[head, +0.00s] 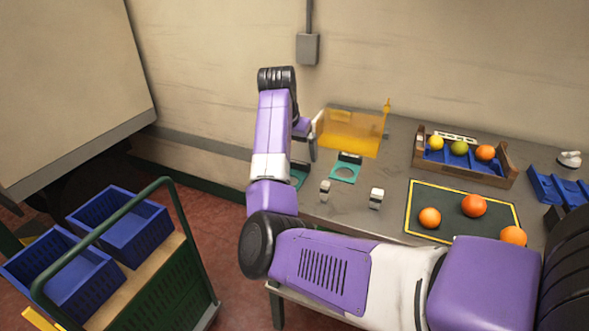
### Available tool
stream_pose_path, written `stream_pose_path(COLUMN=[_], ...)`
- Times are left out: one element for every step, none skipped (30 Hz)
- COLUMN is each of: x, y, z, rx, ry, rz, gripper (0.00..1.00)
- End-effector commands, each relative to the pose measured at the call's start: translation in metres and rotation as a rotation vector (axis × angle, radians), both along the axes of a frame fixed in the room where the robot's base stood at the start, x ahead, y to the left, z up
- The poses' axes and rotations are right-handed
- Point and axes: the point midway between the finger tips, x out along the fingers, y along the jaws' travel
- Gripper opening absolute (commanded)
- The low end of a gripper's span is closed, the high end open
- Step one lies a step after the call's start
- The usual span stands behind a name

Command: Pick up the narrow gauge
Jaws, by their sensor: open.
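Two teal flat pieces that look like gauges lie on the grey table. One teal gauge (345,173) is in the open, with a round opening and a dark and white block at its back edge. The other teal gauge (299,177) is at the table's left end, partly hidden by my arm. I cannot tell from this view which is the narrow one. My gripper (311,142) is above the left gauge, mostly hidden behind my purple wrist. It is open, and nothing shows between its fingers.
An amber see-through panel (350,132) stands behind the gauges. Two small white and dark pieces (325,191) (376,198) stand in front. A dark mat (450,203) with oranges and a wooden-ended fruit rack (419,146) are to the right. A cart with blue crates (118,222) stands left.

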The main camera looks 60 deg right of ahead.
Motion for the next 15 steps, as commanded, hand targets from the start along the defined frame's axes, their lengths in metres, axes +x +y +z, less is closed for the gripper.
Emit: stream_pose_path(x=[0.0,0.0,0.0,0.0,0.0,0.0,0.0,0.0,0.001,0.001,0.001,0.001,0.001,0.001,0.001], y=[-0.001,-0.002,-0.004,-0.005,-0.007,-0.008,-0.01,-0.012,-0.014,-0.014,-0.015,-0.016,-0.017,-0.017,-0.017], z=[-0.005,-0.008,-0.013,-0.017,-0.022,-0.028,-0.032,-0.036,-0.04,-0.042,-0.044,-0.046,-0.047,-0.047,-0.048], rx=[0.001,0.002,0.002,0.001,0.002,0.001,0.002,0.001,0.0,0.0,0.0,-0.001,-0.001,-0.001,-0.002], ry=[0.001,0.001,0.001,0.001,0.002,0.001,0.002,0.001,0.001,0.001,0.0,0.0,-0.001,-0.001,-0.001], rz=[0.001,0.0,0.0,0.0,0.0,0.001,-0.001,0.001,0.001,0.001,0.001,0.001,0.001,0.001,0.0], gripper=[0.96,0.96,0.96,0.96,0.96,0.96,0.96,0.96,0.96,0.96,0.96,0.96,0.96,0.96,0.96])
